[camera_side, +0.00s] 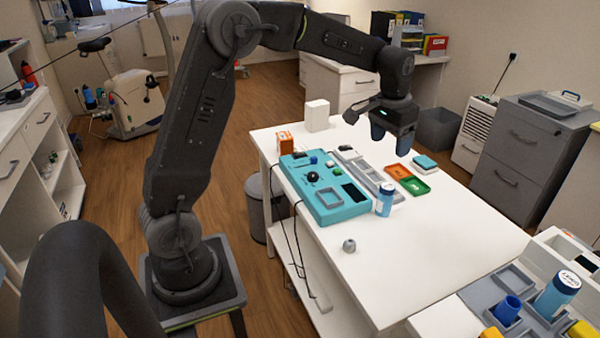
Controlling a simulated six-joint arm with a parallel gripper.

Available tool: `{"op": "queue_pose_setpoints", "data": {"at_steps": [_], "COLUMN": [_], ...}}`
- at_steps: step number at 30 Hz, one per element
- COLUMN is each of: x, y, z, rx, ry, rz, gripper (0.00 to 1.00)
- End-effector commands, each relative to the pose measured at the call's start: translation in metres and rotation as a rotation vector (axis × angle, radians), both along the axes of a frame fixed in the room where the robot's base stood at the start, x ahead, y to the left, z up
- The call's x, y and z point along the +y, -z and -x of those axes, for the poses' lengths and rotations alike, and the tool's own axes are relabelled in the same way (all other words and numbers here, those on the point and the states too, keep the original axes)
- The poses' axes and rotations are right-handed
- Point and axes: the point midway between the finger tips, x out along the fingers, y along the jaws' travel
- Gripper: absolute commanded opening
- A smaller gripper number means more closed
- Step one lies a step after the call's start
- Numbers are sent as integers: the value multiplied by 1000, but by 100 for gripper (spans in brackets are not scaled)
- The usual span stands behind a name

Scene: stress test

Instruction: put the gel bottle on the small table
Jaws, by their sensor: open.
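My gripper (390,140) is open and empty, its dark fingers pointing down above the white table (445,235). A blue bottle with a white top (385,198) stands upright on this table, beside the teal board and below my gripper in the picture, apart from it. A second blue bottle with a white, lettered top (557,292) leans in a grey tray at the lower right. The lettering is too small to read, so I cannot tell which one is the gel bottle. The white table appears to be the small table.
The table holds a teal board (328,205), a grey tray (366,172), orange and green trays (407,179), a white box (316,115), an orange box (285,142) and a small grey knob (349,245). A blue cup (508,310) is at lower right. The table's front right is clear.

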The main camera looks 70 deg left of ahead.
Motion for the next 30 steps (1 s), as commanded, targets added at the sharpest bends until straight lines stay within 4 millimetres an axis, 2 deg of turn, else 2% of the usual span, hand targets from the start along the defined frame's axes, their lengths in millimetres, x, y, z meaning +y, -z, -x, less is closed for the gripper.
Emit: {"op": "queue_pose_setpoints", "data": {"at_steps": [1,3,6,9,13,18,23,24,30], "x": [-12,-25,-43,-58,-75,-88,-93,-94,-94], "y": [-19,-36,-56,-67,-69,-56,-44,-42,-39], "z": [20,46,86,128,182,238,265,268,272], "rx": [-31,-69,-123,-176,-247,-320,-361,-365,-369], "ry": [12,24,41,59,80,106,117,118,119], "rz": [-6,-11,-17,-20,-22,-19,-16,-15,-14], "gripper": [71,71,71,71,71,71,71,75,76]}}
